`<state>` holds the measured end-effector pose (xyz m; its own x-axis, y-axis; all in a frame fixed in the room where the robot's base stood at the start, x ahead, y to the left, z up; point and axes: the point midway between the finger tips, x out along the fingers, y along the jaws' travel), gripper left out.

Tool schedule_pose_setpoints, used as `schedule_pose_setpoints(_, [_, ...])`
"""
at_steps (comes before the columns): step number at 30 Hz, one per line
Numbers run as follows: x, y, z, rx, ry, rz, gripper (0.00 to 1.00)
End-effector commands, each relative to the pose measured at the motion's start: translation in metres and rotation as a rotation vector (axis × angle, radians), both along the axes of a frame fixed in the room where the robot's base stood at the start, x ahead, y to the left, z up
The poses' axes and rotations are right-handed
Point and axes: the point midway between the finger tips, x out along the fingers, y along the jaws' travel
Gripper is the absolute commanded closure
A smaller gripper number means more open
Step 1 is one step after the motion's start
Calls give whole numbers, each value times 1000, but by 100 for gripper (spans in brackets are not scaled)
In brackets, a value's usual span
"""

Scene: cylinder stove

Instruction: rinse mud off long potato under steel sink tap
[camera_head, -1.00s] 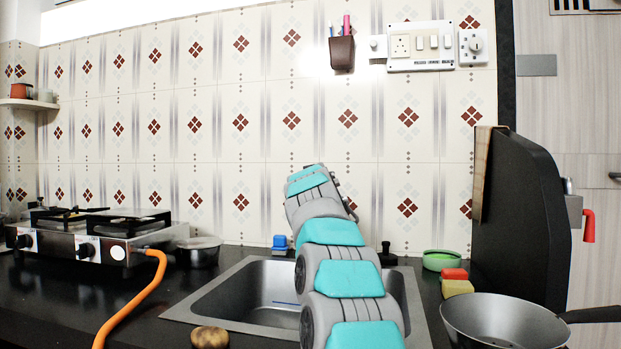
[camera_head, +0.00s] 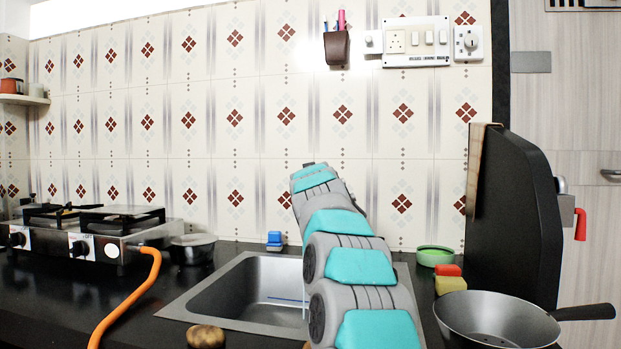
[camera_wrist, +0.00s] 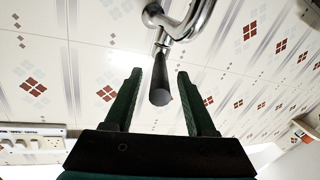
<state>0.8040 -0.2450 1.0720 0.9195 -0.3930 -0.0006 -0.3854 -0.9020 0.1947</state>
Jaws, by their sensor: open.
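The steel tap (camera_wrist: 185,22) shows at the top of the wrist view, with a dark, rod-like lever (camera_wrist: 160,84) hanging from it. My gripper (camera_wrist: 160,82) is open, with one dark green finger on each side of the lever; I cannot tell whether either touches it. In the head view my arm hides the gripper and the tap. A brown, mottled lump (camera_head: 206,337), perhaps the potato, lies on the counter at the sink's front left.
A gas stove (camera_head: 85,238) with an orange hose (camera_head: 135,300) stands left. A green bowl (camera_head: 435,256), red and yellow blocks (camera_head: 450,284) and a pan (camera_head: 495,318) are right, before a black panel (camera_head: 515,215).

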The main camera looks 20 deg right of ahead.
Motion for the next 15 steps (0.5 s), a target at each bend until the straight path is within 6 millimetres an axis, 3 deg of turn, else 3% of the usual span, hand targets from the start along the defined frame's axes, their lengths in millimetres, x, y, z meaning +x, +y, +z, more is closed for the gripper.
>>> schedule_pose_setpoints(8, [-4, 1, 0, 0, -1, 0, 44])
schedule_pose_setpoints(15, [-26, 11, -4, -2, 2, 1, 44])
